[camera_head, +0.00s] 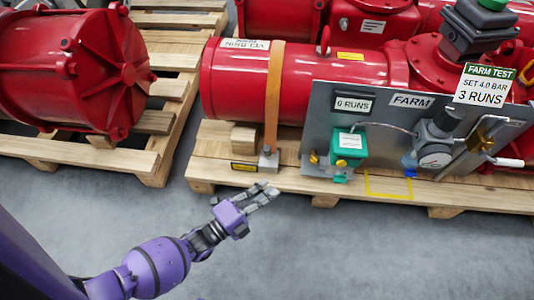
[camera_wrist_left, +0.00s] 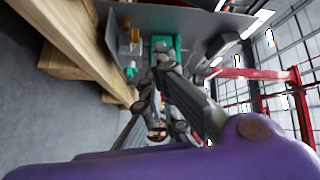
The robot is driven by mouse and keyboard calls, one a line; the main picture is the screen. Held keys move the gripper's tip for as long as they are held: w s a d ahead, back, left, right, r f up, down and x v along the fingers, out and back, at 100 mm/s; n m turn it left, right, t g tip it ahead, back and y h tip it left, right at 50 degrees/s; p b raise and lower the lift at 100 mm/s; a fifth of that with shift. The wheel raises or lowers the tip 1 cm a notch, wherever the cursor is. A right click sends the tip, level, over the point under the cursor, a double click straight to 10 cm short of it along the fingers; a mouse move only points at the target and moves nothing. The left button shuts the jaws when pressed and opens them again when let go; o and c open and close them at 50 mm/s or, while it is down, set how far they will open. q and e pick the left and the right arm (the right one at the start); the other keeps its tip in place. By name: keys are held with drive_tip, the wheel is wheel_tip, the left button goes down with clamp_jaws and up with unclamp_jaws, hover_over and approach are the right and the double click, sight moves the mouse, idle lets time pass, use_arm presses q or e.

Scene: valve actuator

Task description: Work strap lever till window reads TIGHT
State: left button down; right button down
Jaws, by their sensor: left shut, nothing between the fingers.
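An orange strap (camera_head: 273,95) runs down over the red actuator cylinder (camera_head: 236,82) to a small grey metal fitting (camera_head: 268,161) on the pallet edge. A small yellow and black label (camera_head: 243,167) is left of the fitting. I cannot make out a separate lever or a window reading TIGHT. My purple left gripper (camera_head: 263,193) is in front of the pallet, below and apart from the fitting. Its fingers are shut and empty. In the left wrist view its fingers (camera_wrist_left: 161,82) point towards the panel. My right gripper is not in view.
The wooden pallet (camera_head: 215,178) edge is close to my gripper. Grey floor (camera_head: 330,250) in front is clear.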

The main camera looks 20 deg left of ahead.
sight(268, 154)
use_arm(q)
drive_tip(key=shift+w+a+r, duration=0.25)
drive_tip(key=shift+w+r, duration=0.1)
drive_tip(key=shift+w, duration=0.55)
drive_tip(key=shift+w+a+r, duration=0.3)
drive_tip(key=shift+w+r, duration=0.1)
drive_tip(key=shift+w, duration=0.45)
drive_tip(key=shift+w+a+r, duration=0.25)
drive_tip(key=shift+w+r, duration=0.1)
drive_tip(key=shift+w, duration=0.55)
drive_tip(key=shift+w+r, duration=0.1)
drive_tip(key=shift+w, duration=0.05)
drive_tip(key=shift+w, duration=0.25)
